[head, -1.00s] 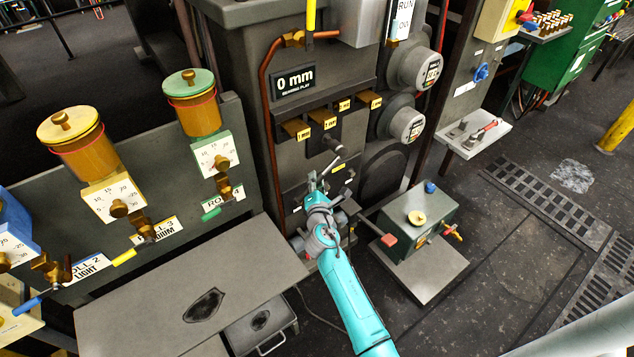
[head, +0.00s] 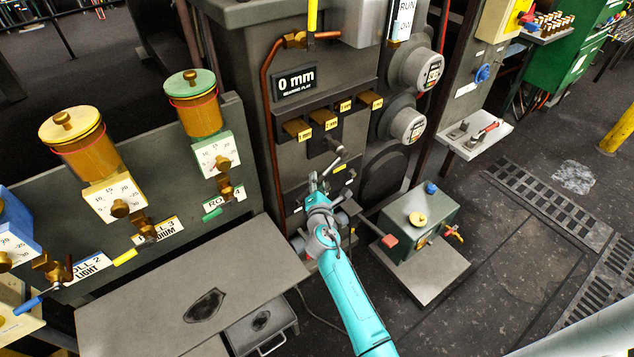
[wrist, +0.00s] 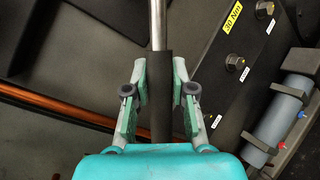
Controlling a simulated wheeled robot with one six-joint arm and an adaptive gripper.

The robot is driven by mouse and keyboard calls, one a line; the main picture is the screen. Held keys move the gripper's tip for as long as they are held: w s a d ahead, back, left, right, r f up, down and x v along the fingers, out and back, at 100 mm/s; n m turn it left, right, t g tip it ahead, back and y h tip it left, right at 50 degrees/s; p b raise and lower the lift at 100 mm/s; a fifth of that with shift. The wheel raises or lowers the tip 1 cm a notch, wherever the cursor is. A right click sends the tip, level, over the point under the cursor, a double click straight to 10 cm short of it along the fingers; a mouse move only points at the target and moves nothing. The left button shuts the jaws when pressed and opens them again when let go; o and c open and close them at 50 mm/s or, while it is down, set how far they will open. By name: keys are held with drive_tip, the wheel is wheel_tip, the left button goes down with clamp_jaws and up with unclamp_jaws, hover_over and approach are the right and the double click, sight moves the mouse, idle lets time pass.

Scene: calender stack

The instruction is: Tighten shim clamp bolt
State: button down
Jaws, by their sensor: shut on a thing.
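My gripper (wrist: 161,95) is shut on the dark handle (wrist: 162,65) of a tool with a bright metal shaft (wrist: 158,22), seen in the wrist view. The shaft runs out of the top of that view, so its far end is hidden there. In the head view my gripper (head: 317,192) is low in front of the grey machine, and the thin tool (head: 332,166) points up and right from it. A bolt (head: 334,144) sticks out of the dark clamp block below the yellow-labelled shims (head: 325,119). The tool's end shows near and below this bolt; contact cannot be told.
A dark block with bolt heads (wrist: 236,62) and a yellow "20 Nm" label (wrist: 232,17) is beside the tool in the wrist view. A display (head: 295,82) reads 0 mm. A copper pipe (head: 268,120) runs down the machine. A green pump box (head: 419,220) stands to the right.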

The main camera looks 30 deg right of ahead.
drive_tip(key=shift+w+a, duration=0.1)
drive_tip(key=shift+w, duration=1.35)
drive_tip(key=c, duration=1.6)
unclamp_jaws()
clamp_jaws()
